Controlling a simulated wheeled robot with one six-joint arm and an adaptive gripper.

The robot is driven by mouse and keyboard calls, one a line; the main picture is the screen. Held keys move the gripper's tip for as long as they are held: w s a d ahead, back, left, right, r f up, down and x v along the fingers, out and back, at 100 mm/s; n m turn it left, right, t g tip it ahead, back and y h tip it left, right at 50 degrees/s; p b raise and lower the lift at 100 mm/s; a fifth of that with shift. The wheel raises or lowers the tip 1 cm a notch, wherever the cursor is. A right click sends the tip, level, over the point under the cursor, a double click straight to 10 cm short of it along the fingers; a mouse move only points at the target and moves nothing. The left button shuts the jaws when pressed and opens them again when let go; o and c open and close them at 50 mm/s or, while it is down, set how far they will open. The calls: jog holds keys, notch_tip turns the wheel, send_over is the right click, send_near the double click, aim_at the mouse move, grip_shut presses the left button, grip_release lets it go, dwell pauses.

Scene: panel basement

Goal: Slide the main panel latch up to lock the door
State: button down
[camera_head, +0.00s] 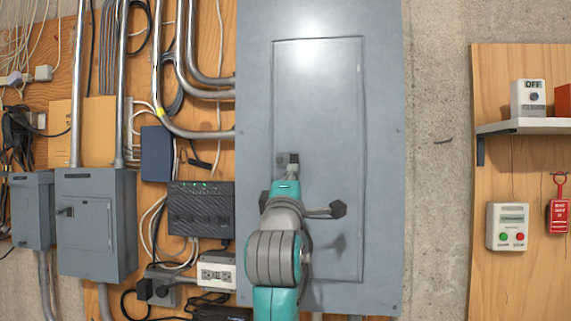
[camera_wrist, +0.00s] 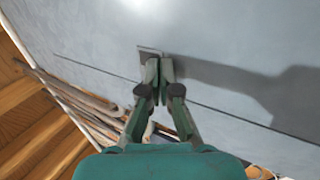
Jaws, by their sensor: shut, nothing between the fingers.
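The main panel (camera_head: 385,180) is a tall grey metal box with a flat door (camera_head: 320,110), which looks closed. The latch (camera_head: 280,158) is a small grey piece at the door's left edge, partly hidden by my gripper. My gripper (camera_head: 293,158) is in front of the latch, slightly to its right, with its fingers shut. In the wrist view, the shut fingertips (camera_wrist: 159,70) overlap the small latch plate (camera_wrist: 148,50). I cannot tell whether they touch it. The lower left part of the door is hidden behind my arm.
Smaller grey boxes (camera_head: 97,225), conduits (camera_head: 190,130) and cables crowd the plywood on the left. A black ribbed device (camera_head: 200,210) and an outlet box (camera_head: 217,272) sit close left of the panel. Bare concrete (camera_head: 437,200) lies to the right, before a board with a shelf (camera_head: 525,127).

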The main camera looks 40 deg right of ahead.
jog(key=shift+r, duration=0.75)
dwell(0.5)
jog(key=shift+f, duration=0.2)
dwell(0.3)
jog(key=shift+a, duration=0.1)
jog(key=s+a, duration=0.4)
jog(key=a, duration=0.1)
jog(key=shift+s+a, duration=0.15)
jog(key=shift+a, duration=0.05)
dwell(0.6)
dwell(0.5)
